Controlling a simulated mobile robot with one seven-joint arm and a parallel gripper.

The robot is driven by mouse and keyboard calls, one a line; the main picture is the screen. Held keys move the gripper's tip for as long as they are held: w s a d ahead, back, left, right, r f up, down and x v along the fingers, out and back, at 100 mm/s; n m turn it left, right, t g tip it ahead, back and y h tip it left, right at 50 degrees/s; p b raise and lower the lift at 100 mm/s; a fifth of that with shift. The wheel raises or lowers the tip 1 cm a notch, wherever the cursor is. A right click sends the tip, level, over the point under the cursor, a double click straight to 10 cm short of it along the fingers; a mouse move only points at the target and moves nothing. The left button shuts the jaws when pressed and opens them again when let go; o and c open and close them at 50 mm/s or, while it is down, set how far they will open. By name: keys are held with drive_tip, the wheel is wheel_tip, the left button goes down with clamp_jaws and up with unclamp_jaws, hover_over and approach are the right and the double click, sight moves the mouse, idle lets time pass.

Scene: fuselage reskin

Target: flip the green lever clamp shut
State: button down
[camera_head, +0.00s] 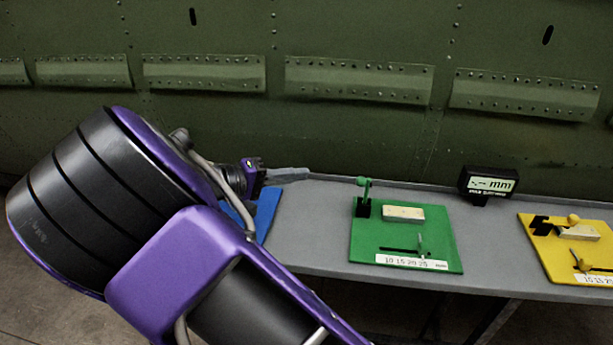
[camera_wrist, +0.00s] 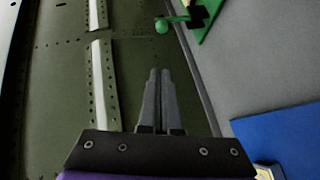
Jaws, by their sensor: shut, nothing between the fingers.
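The green lever clamp (camera_head: 365,191) stands at the back left corner of a green board (camera_head: 405,232) on the grey bench. Its green handle points up, with a round knob on top, and its base is black. A pale block (camera_head: 403,213) lies on the board beside the clamp. In the wrist view the clamp's green knob (camera_wrist: 161,26) and handle show at the top, beyond the fingertips. My gripper (camera_head: 305,174) is shut and empty, left of the clamp and apart from it; its closed fingers also show in the wrist view (camera_wrist: 159,75).
A blue board (camera_head: 266,215) lies partly behind my arm. A yellow board (camera_head: 550,262) with its own clamp is at the right. A black display (camera_head: 488,184) reading mm stands at the bench's back edge. The riveted green fuselage panel (camera_head: 350,135) rises behind.

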drive_tip(key=w+d+f, duration=0.2)
drive_tip(key=d+f, duration=0.1)
drive_tip(key=d, duration=0.7)
drive_tip(key=shift+d+b, duration=0.2)
drive_tip(key=shift+b, duration=0.2)
drive_tip(key=shift+w, duration=0.15)
drive_tip(key=shift+d+r+y, duration=0.2)
drive_tip(key=shift+d+y, duration=0.1)
drive_tip(key=shift+y, duration=0.1)
